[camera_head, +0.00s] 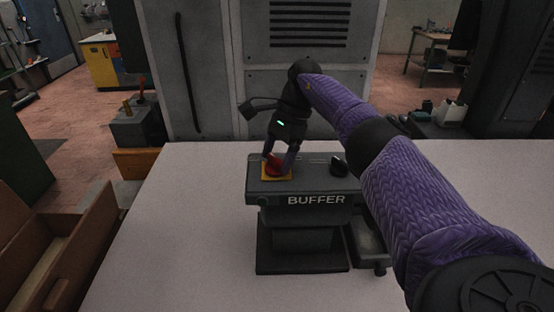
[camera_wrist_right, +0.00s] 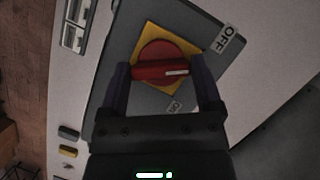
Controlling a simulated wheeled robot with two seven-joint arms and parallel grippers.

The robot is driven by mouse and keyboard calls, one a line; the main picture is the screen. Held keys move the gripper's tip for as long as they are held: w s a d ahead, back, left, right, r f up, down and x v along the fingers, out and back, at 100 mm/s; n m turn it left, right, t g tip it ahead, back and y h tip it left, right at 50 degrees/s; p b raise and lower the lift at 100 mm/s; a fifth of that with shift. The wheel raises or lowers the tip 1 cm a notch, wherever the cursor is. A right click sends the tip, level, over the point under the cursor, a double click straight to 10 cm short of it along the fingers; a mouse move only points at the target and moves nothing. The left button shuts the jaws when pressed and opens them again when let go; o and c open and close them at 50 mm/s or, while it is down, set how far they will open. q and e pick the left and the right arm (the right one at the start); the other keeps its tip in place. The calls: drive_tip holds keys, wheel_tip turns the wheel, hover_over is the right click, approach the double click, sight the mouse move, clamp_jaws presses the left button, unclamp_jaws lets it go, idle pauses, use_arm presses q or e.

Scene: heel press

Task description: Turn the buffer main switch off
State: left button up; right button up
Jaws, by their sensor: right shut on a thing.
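The buffer (camera_head: 305,222) is a dark grey machine on the pale table, with BUFFER on its front. Its main switch is a red rotary knob (camera_wrist_right: 158,52) on a yellow square plate (camera_wrist_right: 150,32), at the top left of the box in the head view. My right gripper (camera_head: 278,161) reaches down from above, shut on the knob's handle bar, one finger at each end. The bar's white mark points right in the wrist view. An OFF label (camera_wrist_right: 225,38) lies up and right of the knob; another label (camera_wrist_right: 173,106) below is partly hidden. My left gripper is out of view.
A black knob (camera_head: 339,165) stands on the buffer's top to the right of the switch. A grey cabinet (camera_head: 220,70) rises behind the table (camera_head: 180,220). An open brown box (camera_head: 75,240) sits at the left. The table left of the buffer is clear.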

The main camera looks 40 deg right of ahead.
sight(278, 158)
drive_tip(key=shift+n+g+b, duration=0.4)
drive_tip(key=shift+n+b, duration=0.1)
drive_tip(key=shift+n, duration=0.5)
drive_tip(key=shift+r, duration=0.1)
drive_tip(key=o, duration=1)
drive_tip(key=shift+d, duration=0.1)
drive_tip(key=shift+o, duration=0.2)
wheel_tip(278, 158, up, 5)
drive_tip(key=shift+f+p, duration=0.1)
drive_tip(key=shift+p, duration=1.1)
wheel_tip(278, 158, up, 5)
drive_tip(key=p, duration=0.7)
